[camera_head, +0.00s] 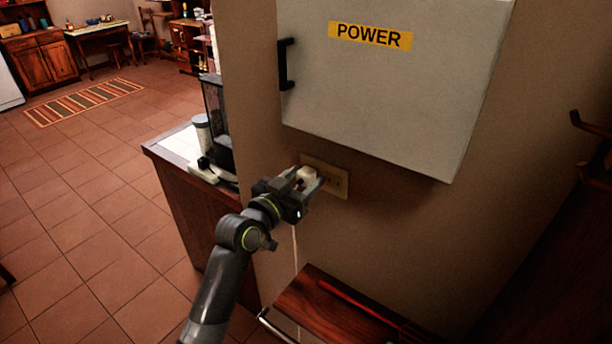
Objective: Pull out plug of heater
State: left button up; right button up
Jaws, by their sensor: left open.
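A pale plug (307,174) sits at the left part of a beige wall socket plate (341,182), below the power box. A thin light cord (295,245) hangs down below it, behind my gripper. My left gripper (309,180) is open at the plug, with the plug showing between its fingers. I cannot tell whether the fingers touch it. The gripper hides part of the plug and the plate's left side. I cannot make out the heater. My right gripper is not in view.
A grey box marked POWER (400,90) juts from the wall just above the socket. A counter (175,150) with an appliance stands to the left. A wooden surface (310,300) with a red rod (365,308) lies below. Open tiled floor (90,220) stretches left.

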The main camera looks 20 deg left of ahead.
aim_at(302, 181)
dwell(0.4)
pick_arm(q)
grip_shut()
jog(key=shift+s, duration=0.1)
jog(key=shift+p+v, duration=0.5)
jog(key=shift+v, duration=2.45)
